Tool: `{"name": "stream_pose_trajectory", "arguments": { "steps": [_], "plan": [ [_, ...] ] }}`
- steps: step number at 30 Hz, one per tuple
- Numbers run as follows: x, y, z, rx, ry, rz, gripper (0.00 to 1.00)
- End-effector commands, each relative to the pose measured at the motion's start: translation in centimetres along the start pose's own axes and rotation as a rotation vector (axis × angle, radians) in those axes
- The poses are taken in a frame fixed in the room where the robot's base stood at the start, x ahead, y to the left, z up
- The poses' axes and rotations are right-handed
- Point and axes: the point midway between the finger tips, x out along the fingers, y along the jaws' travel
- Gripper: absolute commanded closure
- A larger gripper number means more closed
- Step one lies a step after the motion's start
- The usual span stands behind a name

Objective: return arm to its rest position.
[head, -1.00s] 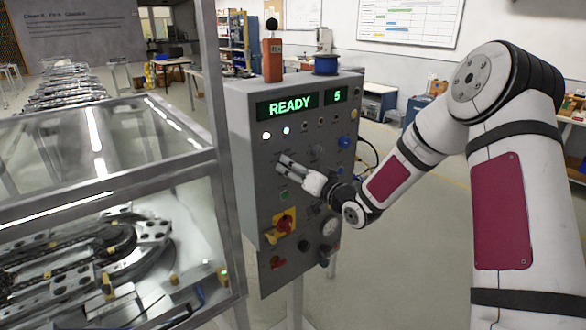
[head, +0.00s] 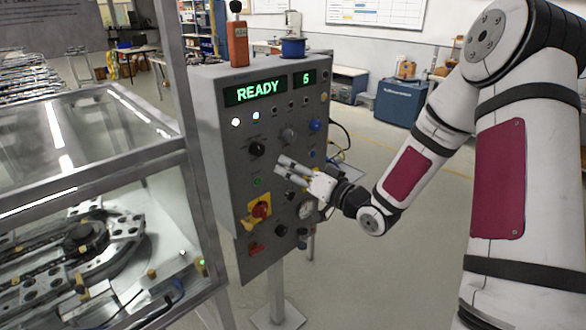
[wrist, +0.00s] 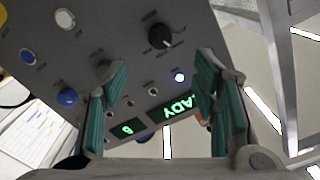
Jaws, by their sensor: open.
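My gripper (head: 280,168) is in front of the grey control panel (head: 222,150), empty. Its two fingers are apart and point left toward the panel face, just right of and below a black knob (head: 257,148). In the wrist view the open teal-padded fingers (wrist: 160,85) frame the upside-down panel, with the black knob (wrist: 161,36) beyond them and nothing between them. My arm reaches in from the right, its elbow bent high. The display (head: 258,92) reads READY and what looks like 6.
A glass-topped machine case (head: 90,130) with a metal frame post (head: 180,80) stands close left of the panel. A red-yellow switch (head: 260,209) sits below the gripper. A blue cabinet (head: 402,102) is at the back right.

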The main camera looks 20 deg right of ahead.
Motion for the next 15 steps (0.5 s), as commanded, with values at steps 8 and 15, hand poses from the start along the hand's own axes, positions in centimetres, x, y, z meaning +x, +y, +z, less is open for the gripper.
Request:
{"name": "stream_pose_trajectory", "arguments": {
  "steps": [8, 15],
  "plan": [
    [0.24, -0.06, -0.01, -0.025, -0.021, 0.018, 0.46],
    [0.42, -0.03, -0.75, -0.236, -0.203, 0.209, 0.46]
  ]
}}
